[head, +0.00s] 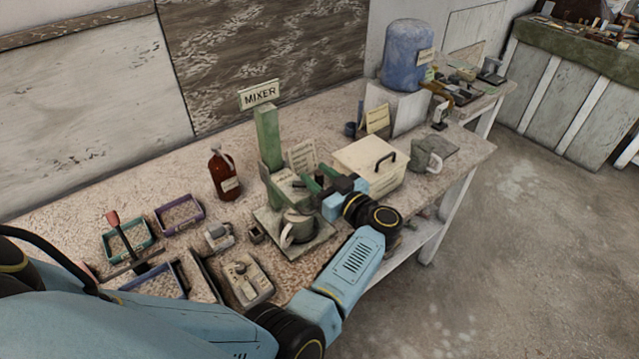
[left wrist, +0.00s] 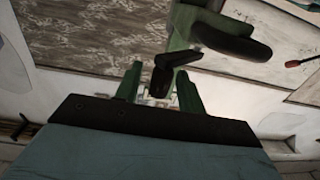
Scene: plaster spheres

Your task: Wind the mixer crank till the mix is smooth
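The mixer's green column (head: 268,138) stands on the bench, with a sign reading MIXER (head: 259,94) above it. A grey-green pot (head: 298,229) with a handle sits on its base plate. My left gripper (head: 318,179) is at the mixer head, above the pot. In the left wrist view, the dark crank (left wrist: 163,80) reaches between the two green fingertips (left wrist: 159,72), with gaps visible on both sides. The fingers are open and not closed on it. The mix inside the pot is hidden. My right gripper is not in view.
A brown bottle (head: 224,174) stands left of the mixer. A cream box with a black handle (head: 369,166) stands close on the right, and a grey jug (head: 427,156) beyond it. Small trays (head: 180,214), a grey device (head: 246,279) and a red-knobbed lever (head: 113,219) crowd the near left.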

